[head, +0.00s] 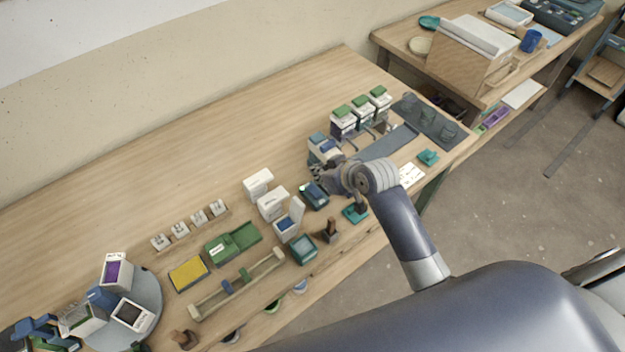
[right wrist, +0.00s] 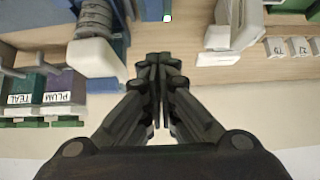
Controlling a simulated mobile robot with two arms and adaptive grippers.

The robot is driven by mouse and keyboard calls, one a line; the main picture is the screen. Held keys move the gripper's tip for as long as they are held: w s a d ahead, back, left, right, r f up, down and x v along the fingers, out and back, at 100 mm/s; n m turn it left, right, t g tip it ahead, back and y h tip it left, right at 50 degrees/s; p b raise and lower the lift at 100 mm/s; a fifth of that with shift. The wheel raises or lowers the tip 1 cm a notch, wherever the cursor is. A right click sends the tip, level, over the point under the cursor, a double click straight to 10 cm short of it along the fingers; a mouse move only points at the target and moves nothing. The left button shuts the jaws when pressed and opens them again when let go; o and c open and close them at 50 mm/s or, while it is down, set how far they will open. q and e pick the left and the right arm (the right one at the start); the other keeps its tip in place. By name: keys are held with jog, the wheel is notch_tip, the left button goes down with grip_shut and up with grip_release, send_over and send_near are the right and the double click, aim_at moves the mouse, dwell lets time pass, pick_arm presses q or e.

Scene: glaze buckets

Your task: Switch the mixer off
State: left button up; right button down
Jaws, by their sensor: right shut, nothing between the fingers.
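In the right wrist view a blue and grey machine with a ribbed part (right wrist: 92,22) is left of the fingers.
Labelled tubs with green lids (head: 361,113) stand behind the gripper; TEAL and PLUM tubs (right wrist: 45,90) show in the wrist view. White containers (head: 270,204) stand to the left. A dark mat with glass jars (head: 436,128) lies right. The back left of the wooden bench (head: 190,150) is clear.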

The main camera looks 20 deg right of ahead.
aim_at(312, 190)
jog(key=x, duration=0.4)
jog(key=shift+w+a+f+p, duration=0.15)
jog(key=shift+w+p, duration=0.1)
jog(key=shift+p, duration=0.1)
notch_tip(312, 190, down, 2)
jog(key=shift+f+p, duration=0.15)
jog(key=shift+p, duration=0.15)
jog(key=shift+f, duration=0.9)
